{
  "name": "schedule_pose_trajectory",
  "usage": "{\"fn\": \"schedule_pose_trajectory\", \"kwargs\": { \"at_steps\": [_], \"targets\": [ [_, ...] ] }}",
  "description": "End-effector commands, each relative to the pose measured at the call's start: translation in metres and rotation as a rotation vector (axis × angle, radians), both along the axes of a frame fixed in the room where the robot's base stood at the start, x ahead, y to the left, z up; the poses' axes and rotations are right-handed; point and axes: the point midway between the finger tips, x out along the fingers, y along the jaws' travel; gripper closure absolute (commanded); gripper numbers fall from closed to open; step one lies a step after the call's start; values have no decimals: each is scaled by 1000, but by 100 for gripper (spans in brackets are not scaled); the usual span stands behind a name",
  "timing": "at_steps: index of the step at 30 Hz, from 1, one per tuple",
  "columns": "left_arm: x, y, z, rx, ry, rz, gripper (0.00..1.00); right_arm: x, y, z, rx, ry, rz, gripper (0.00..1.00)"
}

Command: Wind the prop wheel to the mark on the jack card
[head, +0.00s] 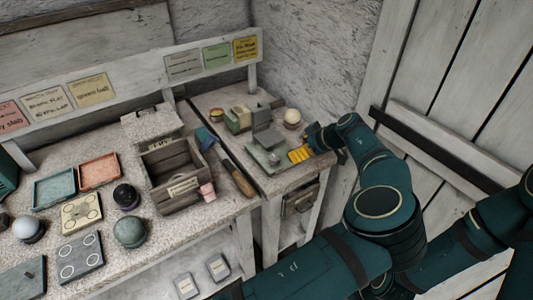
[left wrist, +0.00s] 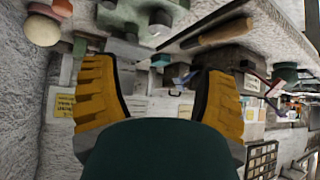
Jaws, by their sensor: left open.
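A grey-green stepped device (head: 266,137) on a flat plate stands on the right bench, probably the jack. I cannot clearly make out its prop wheel or the mark. A yellow card (head: 245,48), a green card (head: 216,55) and a grey card (head: 183,65) are on the back board; their text is too small to read, so I cannot tell which is the jack card. My left gripper (head: 300,154) is beside the plate's right side. In the left wrist view its yellow fingers (left wrist: 158,70) are spread apart with nothing between them. My right gripper is out of view.
A cream ball (head: 292,117) stands behind my left gripper, near the rough wall. Trays and spheres fill the left bench. A plank door (head: 450,75) is at the right.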

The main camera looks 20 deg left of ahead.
Motion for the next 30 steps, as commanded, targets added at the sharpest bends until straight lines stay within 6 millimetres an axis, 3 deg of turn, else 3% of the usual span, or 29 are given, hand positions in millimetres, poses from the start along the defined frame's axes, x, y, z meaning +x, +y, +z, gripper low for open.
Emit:
{"fn": "schedule_pose_trajectory", "kwargs": {
  "at_steps": [7, 21, 30],
  "targets": [
    [3, 9, -10, 4, -2, 1, 27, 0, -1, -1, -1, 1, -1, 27],
    [22, 70, -73, 3, -2, 1, 27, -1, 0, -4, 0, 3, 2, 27],
    [29, 90, -94, 2, -4, -3, 27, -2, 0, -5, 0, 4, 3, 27]
  ]
}}
